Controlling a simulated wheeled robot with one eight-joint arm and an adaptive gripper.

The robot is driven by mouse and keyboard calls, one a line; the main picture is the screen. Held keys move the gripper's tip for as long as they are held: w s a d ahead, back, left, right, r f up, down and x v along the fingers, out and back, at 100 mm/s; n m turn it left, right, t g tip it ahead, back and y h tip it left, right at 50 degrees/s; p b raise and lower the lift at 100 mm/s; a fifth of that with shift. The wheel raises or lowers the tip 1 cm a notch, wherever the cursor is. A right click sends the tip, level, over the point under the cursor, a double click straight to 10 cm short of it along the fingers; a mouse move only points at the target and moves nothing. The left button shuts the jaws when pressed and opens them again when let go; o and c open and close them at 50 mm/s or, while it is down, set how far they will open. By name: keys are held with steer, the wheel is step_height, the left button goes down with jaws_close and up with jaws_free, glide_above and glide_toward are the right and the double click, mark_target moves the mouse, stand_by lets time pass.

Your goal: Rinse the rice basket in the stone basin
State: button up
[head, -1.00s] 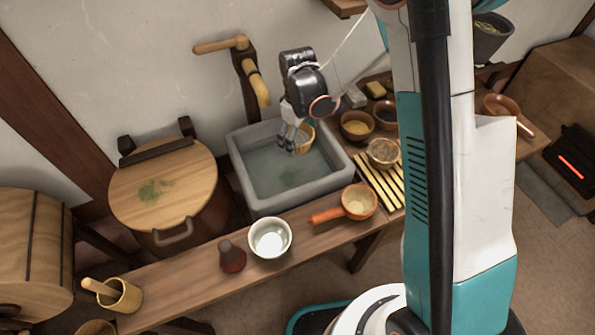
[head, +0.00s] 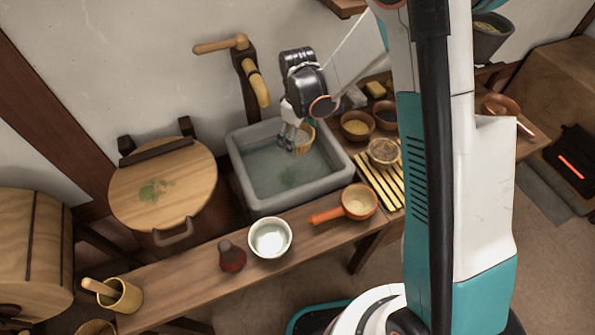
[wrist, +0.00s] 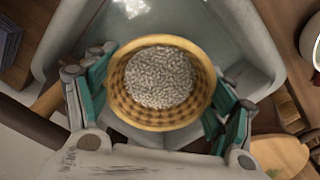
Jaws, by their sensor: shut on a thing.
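The rice basket is a small round woven basket (wrist: 121,93) with pale grains of rice (wrist: 162,78) inside. It also shows at the far right corner of the basin in the head view (head: 305,140). My gripper (head: 291,137) is shut on the basket, with a finger on each side of it in the wrist view (wrist: 160,100). The stone basin (head: 250,200) is grey and square and holds greenish water (head: 285,172). The basket is over or at the water inside the basin walls. I cannot tell how deep it sits.
A bamboo rack (head: 378,189) with a bowl (head: 383,151) is right of the basin. An orange-handled ladle (head: 358,201), a white bowl (head: 270,238) and a dark red bottle (head: 232,257) stand in front. A wooden spout (head: 256,84) rises behind.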

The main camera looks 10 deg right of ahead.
mark_target(298, 139)
stand_by(0.5)
steer(key=shift+r+p, duration=1.15)
steer(key=shift+r, duration=0.9)
